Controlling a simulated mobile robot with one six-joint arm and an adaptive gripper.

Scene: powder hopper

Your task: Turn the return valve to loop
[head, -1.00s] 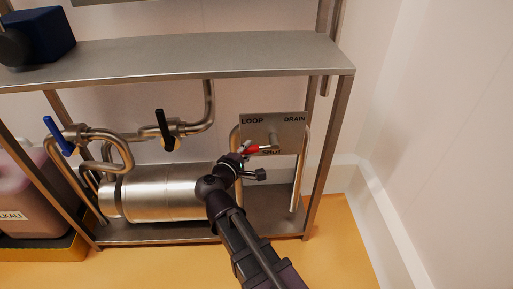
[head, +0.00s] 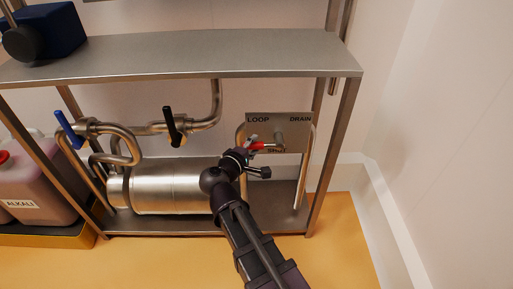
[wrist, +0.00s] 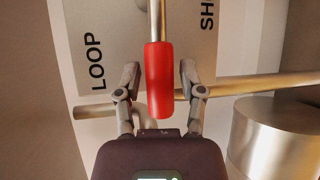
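The return valve's red-sleeved lever (head: 262,146) sits on a grey plate (head: 298,129) labelled LOOP, DRAIN and SHUT. The lever points left from its pivot, between the LOOP and SHUT labels. My gripper (head: 248,150) is at the red sleeve in the head view. In the wrist view the red sleeve (wrist: 159,80) lies between the two fingers of my gripper (wrist: 159,76), with a visible gap on each side. The fingers are open. The SHUT label is partly hidden by the lever and gripper in the head view.
A steel cylinder (head: 172,187) and bent pipes stand left of my gripper. A blue-handled valve (head: 68,130) and a black-handled valve (head: 172,127) are further left. A shelf (head: 190,57) runs above, and a frame post (head: 333,155) stands right.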

